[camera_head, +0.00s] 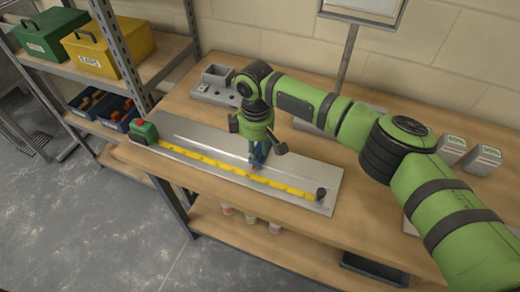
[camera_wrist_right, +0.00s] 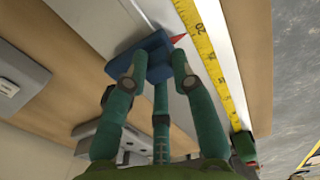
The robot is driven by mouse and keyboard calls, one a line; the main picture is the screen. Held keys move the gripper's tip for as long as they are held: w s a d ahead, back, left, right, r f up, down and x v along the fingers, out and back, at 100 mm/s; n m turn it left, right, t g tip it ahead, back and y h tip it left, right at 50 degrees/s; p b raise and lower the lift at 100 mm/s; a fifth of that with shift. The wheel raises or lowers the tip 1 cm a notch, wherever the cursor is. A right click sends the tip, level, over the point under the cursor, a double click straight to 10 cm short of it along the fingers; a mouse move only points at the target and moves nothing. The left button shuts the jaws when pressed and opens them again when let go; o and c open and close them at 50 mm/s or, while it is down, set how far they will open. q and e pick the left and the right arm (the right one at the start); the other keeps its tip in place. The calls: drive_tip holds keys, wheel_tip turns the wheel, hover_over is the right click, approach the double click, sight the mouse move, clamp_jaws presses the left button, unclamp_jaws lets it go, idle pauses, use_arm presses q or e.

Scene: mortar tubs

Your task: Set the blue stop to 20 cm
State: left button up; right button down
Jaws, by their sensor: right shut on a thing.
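The blue stop (camera_head: 258,154) sits on the grey metal rail plate (camera_head: 205,138), near the middle of the yellow tape (camera_head: 222,166). My right gripper (camera_head: 258,144) is above it, pointing down. In the right wrist view the fingers of my right gripper (camera_wrist_right: 157,68) are shut on the blue stop (camera_wrist_right: 150,52). Its red pointer (camera_wrist_right: 180,38) points at the yellow tape (camera_wrist_right: 209,50), close to a printed number that looks like 20. The exact mark under the tip is too small to read. My left gripper is not in view.
A green tape case (camera_head: 144,131) is at the plate's left end and a black knob (camera_head: 320,193) at its right end. A grey block with holes (camera_head: 216,80) stands behind on the wooden bench (camera_head: 185,90). Shelves with a yellow box (camera_head: 108,50) stand at the left.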

sight(258, 151)
drive_tip(key=shift+w+d, duration=0.1)
drive_tip(key=shift+w, duration=0.05)
drive_tip(key=c, duration=1)
unclamp_jaws()
drive_tip(key=shift+r, duration=0.1)
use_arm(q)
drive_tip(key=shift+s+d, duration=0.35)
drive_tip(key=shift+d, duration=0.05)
use_arm(e)
drive_tip(key=shift+o, duration=0.2)
drive_tip(key=shift+d, duration=0.1)
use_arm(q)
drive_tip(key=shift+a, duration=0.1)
use_arm(e)
drive_tip(key=shift+r, duration=0.1)
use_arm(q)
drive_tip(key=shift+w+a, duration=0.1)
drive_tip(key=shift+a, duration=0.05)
use_arm(e)
wheel_tip(258, 151, up, 12)
drive_tip(key=shift+f, duration=0.25)
